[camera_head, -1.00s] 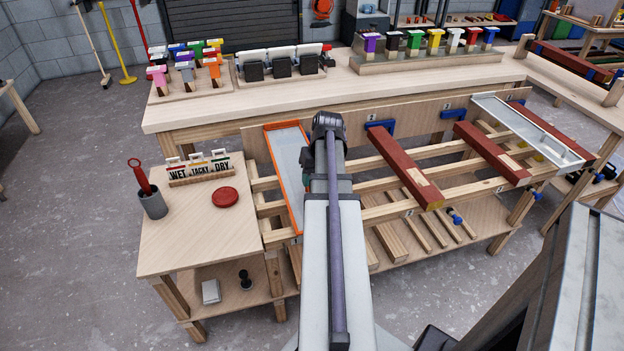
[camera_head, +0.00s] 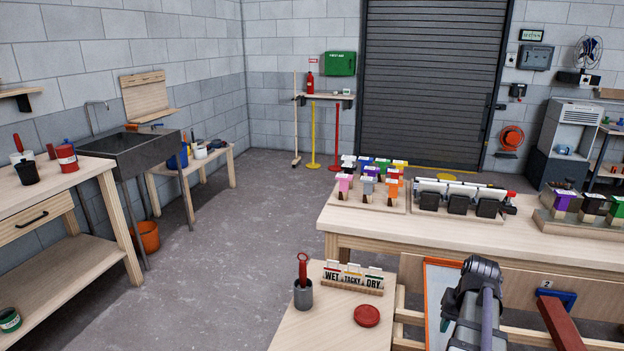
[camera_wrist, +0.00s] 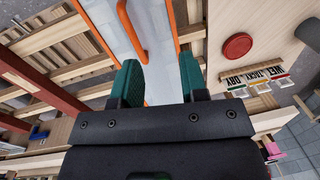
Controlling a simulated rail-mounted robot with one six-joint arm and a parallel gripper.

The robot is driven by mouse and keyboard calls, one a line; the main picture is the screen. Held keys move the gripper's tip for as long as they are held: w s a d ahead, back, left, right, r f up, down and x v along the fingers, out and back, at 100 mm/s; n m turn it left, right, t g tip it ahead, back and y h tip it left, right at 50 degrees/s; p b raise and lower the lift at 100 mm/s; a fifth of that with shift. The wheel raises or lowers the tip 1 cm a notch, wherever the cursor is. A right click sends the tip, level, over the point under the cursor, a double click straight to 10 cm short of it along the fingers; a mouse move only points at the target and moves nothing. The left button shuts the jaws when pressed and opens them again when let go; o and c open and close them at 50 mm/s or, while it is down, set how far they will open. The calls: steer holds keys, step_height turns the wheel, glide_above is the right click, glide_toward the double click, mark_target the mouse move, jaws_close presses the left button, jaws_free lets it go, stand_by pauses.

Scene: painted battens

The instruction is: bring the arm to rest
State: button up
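My gripper (camera_wrist: 161,84) shows in the wrist view with its two green fingers apart and nothing visible between them. It is over the pale tray with orange edges (camera_wrist: 133,60), which has an orange handle (camera_wrist: 133,32). I cannot tell the height of the gap between them. In the head view my arm (camera_head: 478,300) is at the lower right, in front of the same orange-edged tray (camera_head: 434,290). The fingers are hidden there.
A red disc (camera_head: 367,316), a WET/TACKY/DRY holder (camera_head: 352,279) and a grey cup with a red-handled tool (camera_head: 303,294) stand on the side top left of my arm. A red batten (camera_head: 560,324) lies to the right. Open floor (camera_head: 235,240) is at the left.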

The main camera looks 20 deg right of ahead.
steer(key=w+a+r+n+p, duration=0.1)
steer(key=w+a+r+n, duration=0.1)
steer(key=a, duration=0.9)
steer(key=w+a+r+n+p, duration=0.1)
steer(key=w+a+n+p, duration=0.1)
steer(key=a, duration=1)
steer(key=w+a+r+n+h+p, duration=0.1)
steer(key=a+n, duration=0.3)
steer(key=a, duration=0.8)
steer(key=shift+w+r+g+p, duration=0.3)
steer(key=shift+w+r+p, duration=0.15)
steer(key=shift+r, duration=0.35)
